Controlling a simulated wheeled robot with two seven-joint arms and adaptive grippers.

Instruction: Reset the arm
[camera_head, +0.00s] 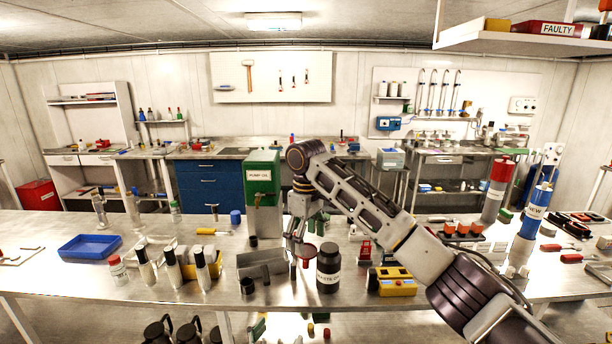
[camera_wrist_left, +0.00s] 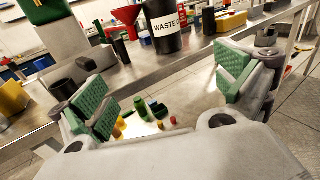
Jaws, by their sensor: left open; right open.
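My right arm (camera_head: 365,205) reaches in from the right over the table. My right gripper (camera_head: 297,236) points down, open, above the table between the green pump oil container (camera_head: 262,172) and the black waste jar (camera_head: 328,270). It appears to hold nothing, but its fingers partly overlap the items behind. My left gripper (camera_wrist_left: 170,92) shows only in the left wrist view. Its two green-padded fingers are wide apart with nothing between them. The waste jar (camera_wrist_left: 168,32) stands on the table beyond them. My left arm is not in the head view.
A red funnel (camera_head: 309,254) and a grey block (camera_head: 262,264) are close to the right gripper. A blue tray (camera_head: 90,247) and several white-and-black bottles stand left. A yellow box (camera_head: 397,283) and the tall blue cylinder (camera_head: 534,212) are right. Small coloured pieces (camera_wrist_left: 150,112) lie below the table.

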